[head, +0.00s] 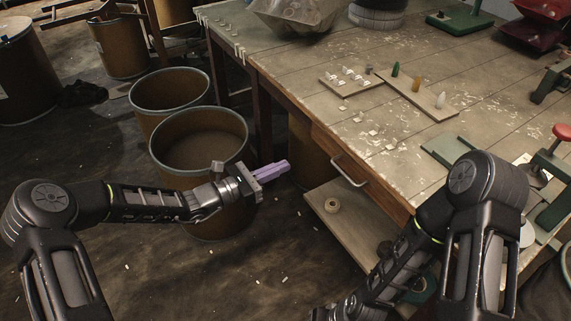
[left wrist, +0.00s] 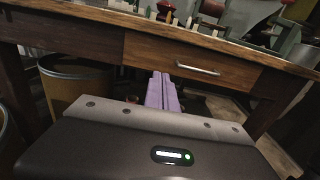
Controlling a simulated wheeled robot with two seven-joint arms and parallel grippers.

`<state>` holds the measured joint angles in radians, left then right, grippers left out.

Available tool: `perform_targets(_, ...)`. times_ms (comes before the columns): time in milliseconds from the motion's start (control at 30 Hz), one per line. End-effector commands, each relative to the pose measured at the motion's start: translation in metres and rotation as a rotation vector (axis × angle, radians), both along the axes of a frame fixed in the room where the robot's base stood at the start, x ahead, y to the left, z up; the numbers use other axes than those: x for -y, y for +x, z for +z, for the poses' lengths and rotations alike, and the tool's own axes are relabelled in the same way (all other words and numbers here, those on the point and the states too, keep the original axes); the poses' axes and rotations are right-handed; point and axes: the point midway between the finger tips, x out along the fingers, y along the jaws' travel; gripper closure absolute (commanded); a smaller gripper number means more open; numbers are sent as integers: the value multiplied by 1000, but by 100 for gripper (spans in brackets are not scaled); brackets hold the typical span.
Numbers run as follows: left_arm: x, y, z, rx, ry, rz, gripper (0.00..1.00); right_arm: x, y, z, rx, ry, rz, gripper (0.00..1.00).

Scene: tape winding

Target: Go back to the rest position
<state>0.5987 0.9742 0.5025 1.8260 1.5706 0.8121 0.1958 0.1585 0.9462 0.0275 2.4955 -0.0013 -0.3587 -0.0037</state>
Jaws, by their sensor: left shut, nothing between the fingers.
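My left gripper (head: 283,170) has pale purple fingers pressed together, with nothing between them. It hangs in the air in front of the workbench's left side, above the floor and near the rim of an open drum. Its fingers also show in the left wrist view (left wrist: 162,92), pointing toward the bench's drawer front. My right arm comes in at the lower right of the head view and bends down. Its gripper is out of the picture at the bottom edge.
The worn workbench (head: 300,62) fills the right side, with a drawer handle (head: 348,171) on its front. A lower shelf (head: 350,228) holds a tape roll (head: 332,205). Open drums (head: 200,116) stand at the left. A board with small coloured pieces (head: 420,93) lies on the bench.

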Motion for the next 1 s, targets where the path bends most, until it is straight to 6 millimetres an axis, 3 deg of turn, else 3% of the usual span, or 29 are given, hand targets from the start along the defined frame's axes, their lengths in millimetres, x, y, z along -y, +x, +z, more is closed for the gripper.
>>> perform_targets(400, 0, 0, -2, 2, 8, 1, 100, 0, 0, 0, 0, 0, 0, 57)
perform_targets(567, 4, -9, -28, 1, 129, -32, 100, 0, 0, 0, 0, 0, 0, 57)
perform_targets(667, 10, -34, -64, 4, 277, -106, 100, 0, 0, 0, 0, 0, 0, 57)
perform_targets(767, 10, -75, -114, 18, 473, -218, 100, 0, 0, 0, 0, 0, 0, 57)
perform_targets(867, 3, -130, -170, 69, 712, -379, 100, 0, 0, 0, 0, 0, 0, 57)
perform_targets(1000, -26, -210, -237, 256, 1072, -662, 100, 0, 0, 0, 0, 0, 0, 57)
